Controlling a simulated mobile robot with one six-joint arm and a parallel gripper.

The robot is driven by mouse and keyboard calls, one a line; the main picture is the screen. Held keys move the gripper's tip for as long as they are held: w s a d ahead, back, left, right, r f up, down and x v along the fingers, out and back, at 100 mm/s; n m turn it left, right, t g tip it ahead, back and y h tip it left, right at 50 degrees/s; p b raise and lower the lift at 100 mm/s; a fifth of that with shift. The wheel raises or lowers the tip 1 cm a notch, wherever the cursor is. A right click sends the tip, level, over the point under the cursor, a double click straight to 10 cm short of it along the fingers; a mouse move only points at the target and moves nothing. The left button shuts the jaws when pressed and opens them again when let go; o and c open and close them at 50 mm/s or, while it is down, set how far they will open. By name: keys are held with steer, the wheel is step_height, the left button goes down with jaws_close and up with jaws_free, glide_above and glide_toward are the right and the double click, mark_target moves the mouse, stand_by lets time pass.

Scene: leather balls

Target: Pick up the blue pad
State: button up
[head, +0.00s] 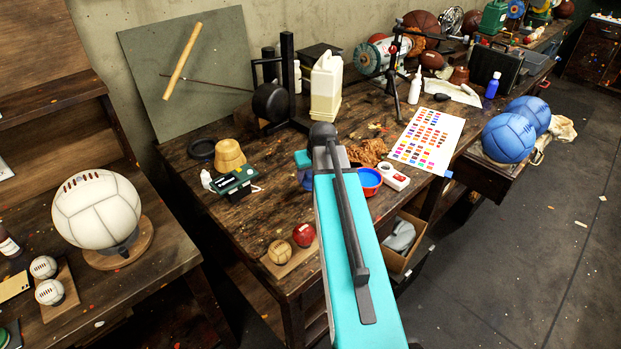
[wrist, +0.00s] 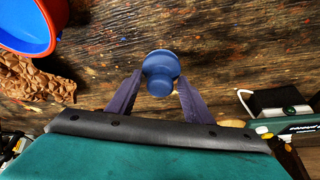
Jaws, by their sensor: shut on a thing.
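The blue pad (wrist: 161,74) shows in the wrist view as a small round blue piece with a knob-like top, over the dark worn bench top (wrist: 230,50). My gripper (wrist: 160,78) has one purple-blue finger on each side of it and is shut on it. I cannot tell whether the pad is touching the bench or lifted. In the head view my teal arm hides most of the gripper; only a bit of blue shows left of the arm.
A red bowl with blue inside (head: 370,178) stands right of my arm, near brown leather scraps (head: 368,152) and a white power strip (head: 394,177). A green-and-black box (head: 236,182) lies left. Two small balls sit at the front edge. A white jug (head: 326,87) stands behind.

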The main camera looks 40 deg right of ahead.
mark_target(310, 173)
steer(key=shift+r, duration=0.15)
steer(key=shift+r+b, duration=1.3)
steer(key=shift+r, duration=3.55)
steer(key=o, duration=0.3)
steer(key=shift+c, duration=1)
